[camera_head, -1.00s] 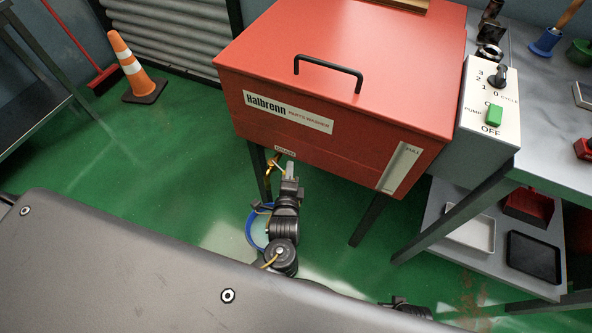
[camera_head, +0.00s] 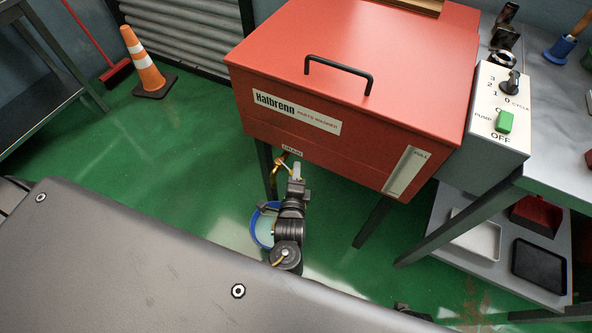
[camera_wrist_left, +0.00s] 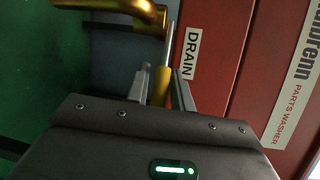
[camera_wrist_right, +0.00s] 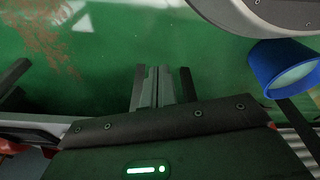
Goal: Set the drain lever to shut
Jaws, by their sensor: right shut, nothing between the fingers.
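The drain lever (camera_wrist_left: 162,86) is a yellow handle near the brass drain pipe (camera_wrist_left: 118,7), beside the DRAIN label on the red parts washer. My left gripper (camera_wrist_left: 162,88) has one finger on each side of the handle, with only a narrow space between them, and looks shut on it. In the head view my left gripper (camera_head: 297,178) is just below the DRAIN label (camera_head: 292,150) and hides most of the lever. The brass pipe (camera_head: 279,165) shows beside it. My right gripper (camera_wrist_right: 157,88) is shut and empty, over the green floor.
A blue-rimmed bucket (camera_head: 256,231) stands on the floor by the left arm. The parts washer (camera_head: 350,60) has dark legs. A bench (camera_head: 560,140) with a lower shelf of trays stands at right. An orange cone (camera_head: 145,65) is at far left, with open floor in front.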

